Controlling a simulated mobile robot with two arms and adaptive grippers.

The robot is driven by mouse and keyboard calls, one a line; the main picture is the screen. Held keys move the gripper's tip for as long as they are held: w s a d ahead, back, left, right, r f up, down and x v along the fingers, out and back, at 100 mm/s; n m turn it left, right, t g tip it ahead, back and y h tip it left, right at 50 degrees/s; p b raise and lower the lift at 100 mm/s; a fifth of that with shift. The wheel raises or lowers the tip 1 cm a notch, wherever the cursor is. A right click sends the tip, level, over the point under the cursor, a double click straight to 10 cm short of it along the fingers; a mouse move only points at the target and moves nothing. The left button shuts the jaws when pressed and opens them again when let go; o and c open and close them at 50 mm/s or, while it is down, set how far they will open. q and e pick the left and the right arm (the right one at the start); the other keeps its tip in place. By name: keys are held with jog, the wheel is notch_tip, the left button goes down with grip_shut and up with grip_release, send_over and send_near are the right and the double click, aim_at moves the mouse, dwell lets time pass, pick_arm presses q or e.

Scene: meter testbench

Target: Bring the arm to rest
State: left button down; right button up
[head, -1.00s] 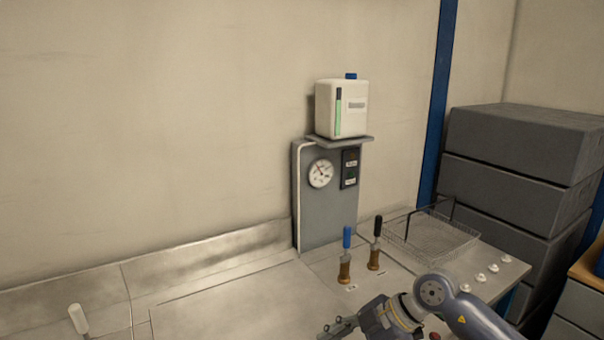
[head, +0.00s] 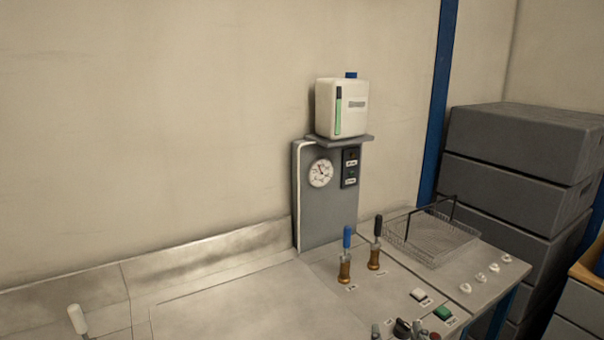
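Neither of my grippers shows in the head view, and no part of my arms is in the picture. The metal testbench (head: 235,305) runs along the bottom of the view. A grey panel (head: 325,215) stands at its back with a round dial gauge (head: 321,173) and a small dark display box (head: 350,168). A blue-handled lever (head: 346,256) and a black-handled lever (head: 375,243) stand upright on brass bases on the bench.
A white tank (head: 340,108) sits on the panel's shelf. A wire basket (head: 432,238) lies at the bench's right. A white button (head: 418,295), green button (head: 443,313) and dark knob (head: 403,328) are at the front. Grey crates (head: 520,140) are stacked at right. The bench's left middle is clear.

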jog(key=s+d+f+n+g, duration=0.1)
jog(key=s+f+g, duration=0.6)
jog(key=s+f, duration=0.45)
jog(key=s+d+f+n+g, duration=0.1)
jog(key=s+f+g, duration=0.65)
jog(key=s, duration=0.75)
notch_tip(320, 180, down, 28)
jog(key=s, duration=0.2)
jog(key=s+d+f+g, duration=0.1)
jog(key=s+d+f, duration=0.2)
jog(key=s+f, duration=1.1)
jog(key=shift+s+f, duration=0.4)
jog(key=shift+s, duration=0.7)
